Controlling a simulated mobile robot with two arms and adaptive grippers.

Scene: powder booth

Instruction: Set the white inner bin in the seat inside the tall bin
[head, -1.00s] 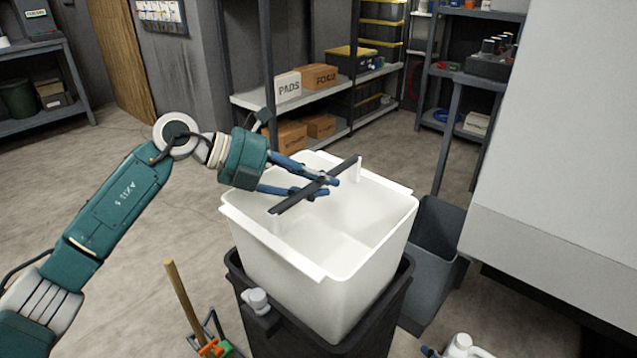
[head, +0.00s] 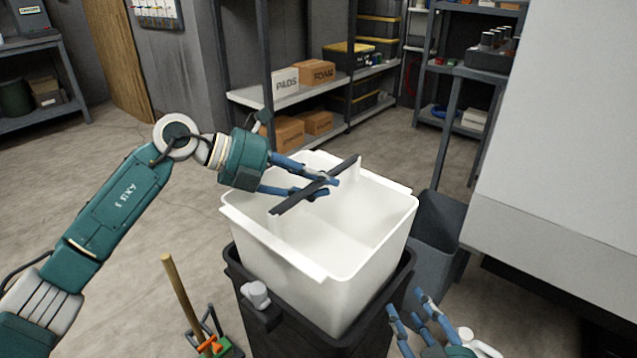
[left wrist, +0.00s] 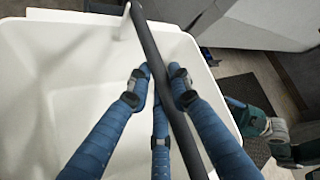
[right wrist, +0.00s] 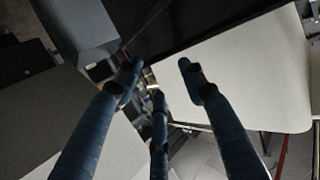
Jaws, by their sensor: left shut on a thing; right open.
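The white inner bin (head: 305,262) is an open, empty-looking tub with a dark bar handle (head: 290,200) across its top. It sits partly down in the mouth of the dark tall bin (head: 262,318), with much of its wall above the rim. The seat inside is hidden. My left gripper (head: 328,185) is shut on the bar handle, which also runs between its fingers in the left wrist view (left wrist: 165,85). My right gripper (head: 425,308) is open and empty, low at the right of the tall bin. In the right wrist view its fingers (right wrist: 158,85) are spread with nothing between.
A grey bin (head: 436,235) stands right behind the tall bin. A large pale cabinet (head: 560,170) fills the right side. A wooden-handled tool (head: 182,295) stands at the front left. Shelves with boxes (head: 320,75) line the back. Open floor lies left.

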